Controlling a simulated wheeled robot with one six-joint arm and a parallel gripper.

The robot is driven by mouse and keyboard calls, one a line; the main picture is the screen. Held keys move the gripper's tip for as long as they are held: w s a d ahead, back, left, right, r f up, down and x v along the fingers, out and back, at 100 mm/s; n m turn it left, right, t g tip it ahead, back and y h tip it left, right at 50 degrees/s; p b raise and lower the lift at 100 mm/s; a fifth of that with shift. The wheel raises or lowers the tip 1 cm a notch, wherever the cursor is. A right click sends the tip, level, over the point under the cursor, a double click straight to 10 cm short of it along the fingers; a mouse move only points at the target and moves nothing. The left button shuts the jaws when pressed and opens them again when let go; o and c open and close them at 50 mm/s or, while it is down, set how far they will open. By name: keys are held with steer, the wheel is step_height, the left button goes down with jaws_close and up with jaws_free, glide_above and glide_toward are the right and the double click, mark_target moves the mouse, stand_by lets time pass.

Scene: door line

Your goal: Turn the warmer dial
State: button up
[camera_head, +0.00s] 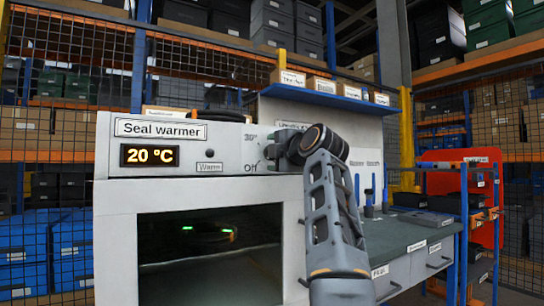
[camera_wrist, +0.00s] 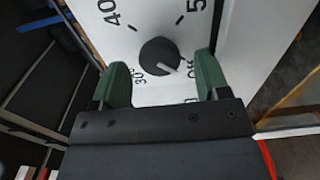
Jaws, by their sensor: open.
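The seal warmer (camera_head: 225,136) is a white cabinet with a lit display (camera_head: 149,155) reading 20 °C. In the wrist view its round black dial (camera_wrist: 158,55) shows on a white face, with 30°, 40 and 50 marks around it. The dial's light pointer line points to the lower right, near the Off label. My gripper (camera_wrist: 163,70) is open, with one green finger on each side of the dial and a gap to it; I cannot tell how deep the fingers reach. In the head view my gripper (camera_head: 272,143) and wrist cover the dial.
Below the panel is the warmer's dark window (camera_head: 210,250) with small green lights. To the right stand a grey-green workbench (camera_head: 405,240), a blue shelf (camera_head: 325,97) with boxes and a red panel (camera_head: 475,195). Mesh fencing and racks stand behind.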

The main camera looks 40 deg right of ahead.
steer(key=s+a+b, duration=0.1)
steer(key=s+b, duration=0.1)
steer(key=s, duration=1)
steer(key=shift+a+b, duration=0.3)
steer(key=shift+a, duration=0.05)
steer(key=shift+w, duration=0.1)
steer(key=w+a+m+g+y+p, duration=0.3)
steer(key=w+m+p, duration=0.4)
steer(key=p, duration=0.6)
steer(key=w+a+f+m+g+p, duration=0.1)
steer(key=a+f+m+g+p, duration=0.4)
steer(key=a+f+p, duration=0.4)
steer(key=s+a+f+m+g+p, duration=0.4)
steer(key=s+a+f+g+p, duration=0.2)
steer(key=s+a+f+p, duration=0.3)
steer(key=s+f+p, duration=0.1)
steer(key=s+p, duration=0.2)
steer(key=p, duration=0.3)
steer(key=shift+a+f, duration=0.3)
steer(key=shift+f, duration=0.1)
steer(key=shift+m, duration=0.3)
steer(key=shift+c, duration=0.3)
